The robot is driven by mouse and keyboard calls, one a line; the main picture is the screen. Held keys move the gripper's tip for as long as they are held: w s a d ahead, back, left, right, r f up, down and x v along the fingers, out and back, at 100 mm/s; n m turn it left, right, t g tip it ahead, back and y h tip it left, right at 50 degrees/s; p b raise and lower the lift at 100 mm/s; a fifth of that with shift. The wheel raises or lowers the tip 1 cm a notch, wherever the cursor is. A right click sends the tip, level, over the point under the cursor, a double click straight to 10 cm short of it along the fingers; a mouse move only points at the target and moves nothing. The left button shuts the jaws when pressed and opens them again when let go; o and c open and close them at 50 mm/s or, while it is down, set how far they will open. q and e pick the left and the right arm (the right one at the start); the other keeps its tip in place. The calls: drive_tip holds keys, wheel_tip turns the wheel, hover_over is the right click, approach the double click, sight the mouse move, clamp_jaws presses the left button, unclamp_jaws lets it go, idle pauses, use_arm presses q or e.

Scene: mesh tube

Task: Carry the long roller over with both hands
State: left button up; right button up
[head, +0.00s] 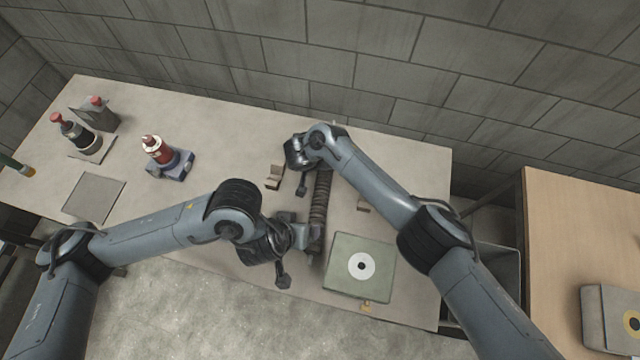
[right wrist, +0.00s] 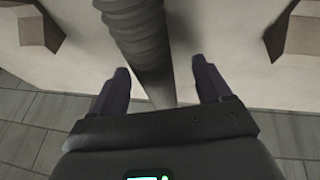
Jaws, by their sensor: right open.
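The long roller (head: 319,205) is a dark ribbed cylinder lying lengthwise on the table. In the right wrist view the roller (right wrist: 140,40) runs from the top edge down between the fingers of my right gripper (right wrist: 158,78). Those fingers are open, one on each side, with gaps to the roller. In the head view my right wrist covers the roller's far end and hides the fingers. My left gripper (head: 305,234) is at the roller's near part, on its left side. Its fingertips are too small and covered to tell whether they grip.
Small brown blocks (head: 274,177) (head: 363,201) stand on either side of the roller. A green square plate with a white disc (head: 345,254) lies right of its near end. Red-topped devices (head: 160,155) and a grey mat (head: 94,197) are at left. A wooden table (head: 570,235) stands at right, beyond a gap.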

drive_tip(key=v, duration=1)
drive_tip(key=shift+d+r, duration=0.1)
idle(0.3)
